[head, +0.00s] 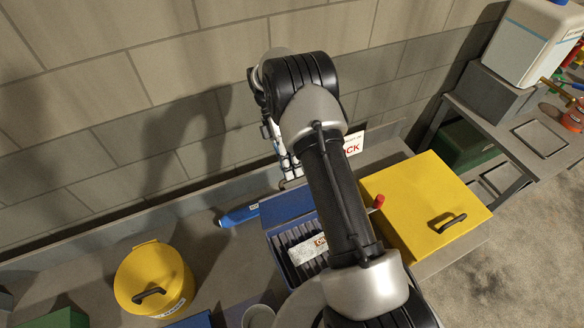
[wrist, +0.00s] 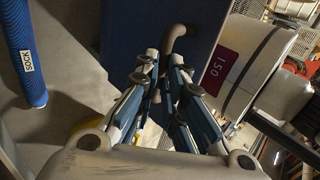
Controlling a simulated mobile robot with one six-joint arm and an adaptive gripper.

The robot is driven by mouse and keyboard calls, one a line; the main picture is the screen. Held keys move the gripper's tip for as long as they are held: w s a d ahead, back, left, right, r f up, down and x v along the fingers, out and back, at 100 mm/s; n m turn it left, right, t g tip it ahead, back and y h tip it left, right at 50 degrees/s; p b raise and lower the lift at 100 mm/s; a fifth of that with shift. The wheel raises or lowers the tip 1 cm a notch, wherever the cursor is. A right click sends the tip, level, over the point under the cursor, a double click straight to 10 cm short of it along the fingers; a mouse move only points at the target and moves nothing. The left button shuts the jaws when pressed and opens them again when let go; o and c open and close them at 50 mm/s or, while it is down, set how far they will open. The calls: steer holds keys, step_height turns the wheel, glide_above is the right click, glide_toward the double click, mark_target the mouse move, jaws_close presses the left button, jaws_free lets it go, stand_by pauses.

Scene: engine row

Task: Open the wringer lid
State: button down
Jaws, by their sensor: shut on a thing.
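The wringer (head: 272,246) is a blue box in the middle of the bench in the head view, with a ribbed inside partly showing. Its dark blue lid (head: 288,206) stands raised at the back of the box; my arm hides part of it. In the wrist view the lid (wrist: 125,40) fills the upper middle, with a grey-brown bent handle (wrist: 174,33). My gripper (wrist: 165,75) is shut on this handle, its fingers on either side of the handle's lower end. In the head view my gripper (head: 287,160) is partly hidden behind my arm.
A red knob (head: 379,202) sticks out right of the wringer. A yellow box (head: 405,190) stands to the right, a round yellow bin (head: 150,275) to the left. A blue sock (head: 238,216) lies behind, near the block wall (head: 110,80). Bare bench shows between bin and wringer.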

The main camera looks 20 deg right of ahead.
steer(key=shift+s+a+f, duration=0.1)
steer(key=shift+s+f, duration=0.1)
steer(key=shift+f, duration=0.75)
steer(key=c, duration=1.7)
jaws_free()
steer(key=shift+w, duration=0.15)
steer(key=shift+o, duration=0.2)
steer(key=v, duration=0.8)
steer(key=shift+r, duration=0.15)
